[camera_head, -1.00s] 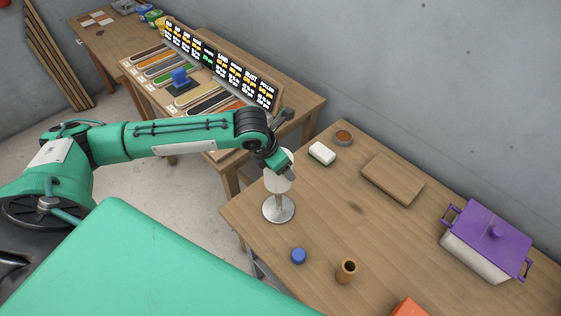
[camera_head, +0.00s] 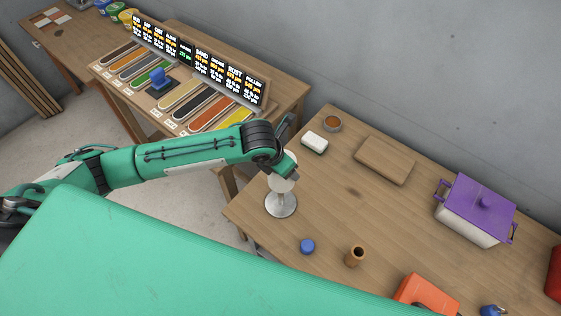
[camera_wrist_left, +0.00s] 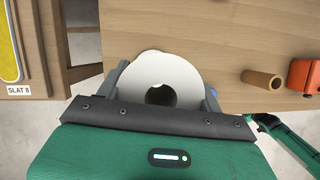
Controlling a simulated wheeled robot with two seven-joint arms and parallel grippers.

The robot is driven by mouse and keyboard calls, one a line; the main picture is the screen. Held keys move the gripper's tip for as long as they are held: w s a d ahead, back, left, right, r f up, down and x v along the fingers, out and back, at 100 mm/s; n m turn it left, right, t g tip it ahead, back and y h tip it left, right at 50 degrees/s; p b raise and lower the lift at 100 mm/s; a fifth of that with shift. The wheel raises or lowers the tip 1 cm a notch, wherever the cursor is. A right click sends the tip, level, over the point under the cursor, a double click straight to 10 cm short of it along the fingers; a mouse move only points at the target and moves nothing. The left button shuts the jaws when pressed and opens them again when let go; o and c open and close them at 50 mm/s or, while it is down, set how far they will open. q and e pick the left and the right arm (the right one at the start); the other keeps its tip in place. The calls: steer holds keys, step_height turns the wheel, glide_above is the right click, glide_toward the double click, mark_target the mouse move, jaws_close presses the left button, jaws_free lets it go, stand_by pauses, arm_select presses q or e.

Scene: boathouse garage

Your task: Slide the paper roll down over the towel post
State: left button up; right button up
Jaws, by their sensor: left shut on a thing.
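The white paper roll (camera_head: 281,184) is in my left gripper (camera_head: 284,168), which is shut on it above the near-left corner of the wooden table. In the left wrist view the roll (camera_wrist_left: 184,78) sits between the fingers, its round hole facing the camera. The towel post (camera_head: 281,207) has a round silver base standing on the table directly below the roll. A short length of its stem shows between roll and base. The roll's upper part is hidden by the gripper, and I cannot tell how far the post is inside it. My right gripper is not in view.
A white block (camera_head: 314,142), a wooden board (camera_head: 385,160) and a purple-lidded pot (camera_head: 477,210) lie further off. A slatted display bench (camera_head: 180,90) stands left.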

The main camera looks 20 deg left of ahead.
arm_select(q)
steer(key=shift+a, duration=0.15)
steer(key=shift+f, duration=0.9)
steer(key=shift+f+b, duration=1.2)
steer(key=shift+f, duration=1.15)
steer(key=shift+f+b, duration=0.5)
steer(key=shift+f, duration=0.65)
step_height(320, 180, down, 4)
steer(key=shift+f+b, duration=0.25)
steer(key=shift+b, duration=0.65)
steer(key=shift+f, duration=0.35)
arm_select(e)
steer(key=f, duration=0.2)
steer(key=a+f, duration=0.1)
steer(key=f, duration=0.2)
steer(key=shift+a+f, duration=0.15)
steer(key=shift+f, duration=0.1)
